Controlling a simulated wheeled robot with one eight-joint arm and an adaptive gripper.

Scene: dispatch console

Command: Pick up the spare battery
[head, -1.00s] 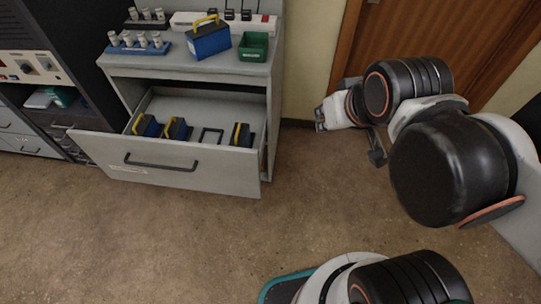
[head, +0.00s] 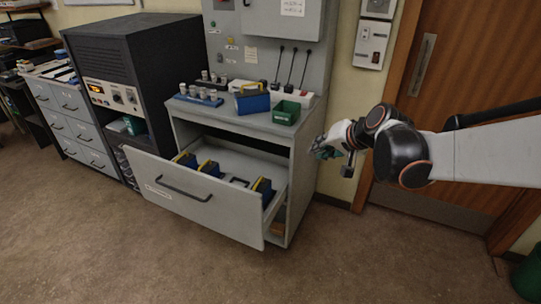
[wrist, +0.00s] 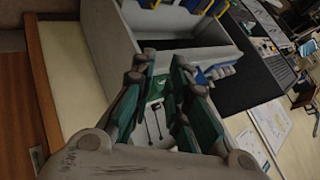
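Several blue batteries with yellow handles are in view. Three stand in the open drawer (head: 185,200): a left one (head: 186,160), a middle one (head: 208,168) and a right one (head: 263,188). An empty black frame (head: 238,182) lies between the middle and right ones. Another battery (head: 252,101) stands on the cabinet top. I cannot tell which is the spare. My gripper (head: 322,152) is right of the cabinet, apart from every battery. In the wrist view my gripper (wrist: 163,62) has its green-padded fingers apart with nothing between them.
A green bin (head: 286,112) and a blue rack of pale cylinders (head: 199,97) are on the cabinet top (head: 235,122). A black equipment rack (head: 140,60) stands left of the cabinet. A wooden door (head: 470,90) is behind my arm. The floor in front is clear.

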